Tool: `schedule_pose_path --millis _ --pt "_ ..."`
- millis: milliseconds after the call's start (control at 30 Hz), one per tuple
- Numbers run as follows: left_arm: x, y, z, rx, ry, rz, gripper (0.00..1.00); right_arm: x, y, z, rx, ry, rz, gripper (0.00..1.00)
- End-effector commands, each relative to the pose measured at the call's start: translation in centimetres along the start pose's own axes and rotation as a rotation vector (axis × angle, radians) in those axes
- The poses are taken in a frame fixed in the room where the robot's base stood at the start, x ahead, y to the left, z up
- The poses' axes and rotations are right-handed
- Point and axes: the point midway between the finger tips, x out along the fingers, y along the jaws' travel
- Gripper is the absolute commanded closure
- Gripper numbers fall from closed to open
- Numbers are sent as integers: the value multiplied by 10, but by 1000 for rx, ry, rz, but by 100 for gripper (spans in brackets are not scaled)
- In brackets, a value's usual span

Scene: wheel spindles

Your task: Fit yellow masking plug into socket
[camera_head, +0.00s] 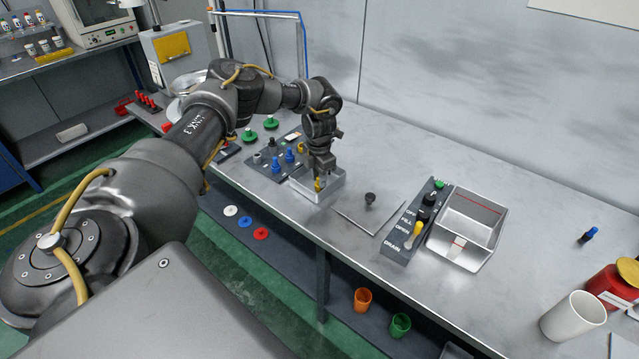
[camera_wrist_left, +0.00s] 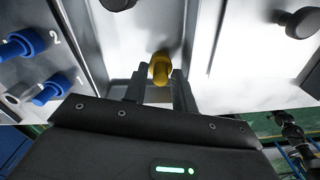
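The yellow masking plug (camera_head: 318,185) is over a small shallow metal tray (camera_head: 334,185) on the bench. My left gripper (camera_head: 319,177) points down into this tray at the plug. In the left wrist view the plug (camera_wrist_left: 160,68) sits between the two fingertips (camera_wrist_left: 160,84), close to both; whether the fingers press on it I cannot tell. A dark panel (camera_head: 262,170) left of the tray carries blue plugs (camera_head: 284,158) and grey fittings. In the left wrist view, numbers 1 and 2 mark blue plugs (camera_wrist_left: 50,90), with a grey ring (camera_wrist_left: 18,92) beside one. My right gripper is not in view.
A dark knob (camera_head: 370,199) stands on a flat plate right of the tray. Further right are a labelled control panel (camera_head: 400,245) with a yellow lever, an open metal bin (camera_head: 463,262), a white cup (camera_head: 573,318) and a red container (camera_head: 612,285). Green-based fittings (camera_head: 249,135) stand behind the panel.

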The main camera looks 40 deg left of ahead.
Motion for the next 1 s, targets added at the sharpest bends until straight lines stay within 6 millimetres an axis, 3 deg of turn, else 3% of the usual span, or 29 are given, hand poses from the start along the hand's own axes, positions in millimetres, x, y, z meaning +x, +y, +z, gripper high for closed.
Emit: schedule_pose_path --millis 167,367,767,1000 --pt "0 0 0 0 0 0 73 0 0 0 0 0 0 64" --pt "0 0 0 1 0 0 99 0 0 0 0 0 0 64" --pt "-3 0 1 1 -2 0 100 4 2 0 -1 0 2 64" --pt "-33 -2 0 2 -5 -1 100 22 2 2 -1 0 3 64"
